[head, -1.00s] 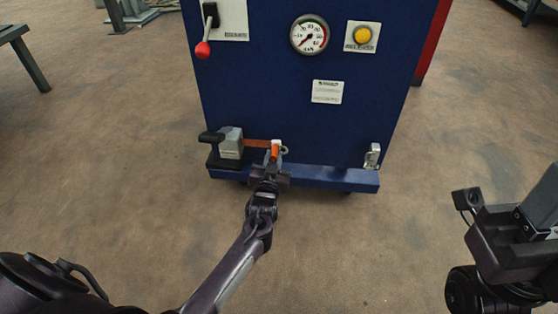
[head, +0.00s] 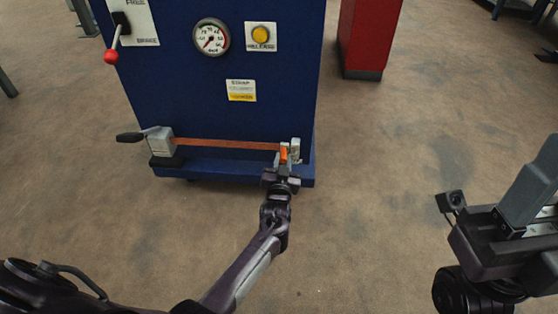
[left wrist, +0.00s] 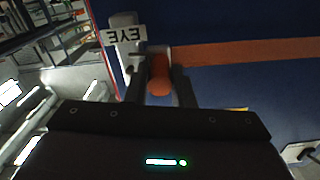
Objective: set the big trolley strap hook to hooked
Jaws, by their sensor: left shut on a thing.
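The orange strap (head: 228,144) runs nearly level across the blue trolley's lower front, from the grey ratchet block (head: 161,142) on the left to the hook with its orange grip (head: 284,155) on the right. My left gripper (head: 283,167) is shut on that grip. In the left wrist view, the orange grip (left wrist: 160,76) lies between my two fingers. The grey eye bracket (head: 295,149) is right beside the hook; in the wrist view it carries an "EYE" label (left wrist: 123,36). Whether the hook sits in the eye is hidden. My right gripper (head: 530,205) is apart on the right, its jaws unclear.
The blue trolley (head: 270,100) carries a red-knobbed brake lever (head: 111,56), a gauge (head: 211,37), a yellow release button (head: 261,35) and a strap label (head: 241,90). A red cabinet (head: 368,40) stands behind right. Floor in front and to the right is clear.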

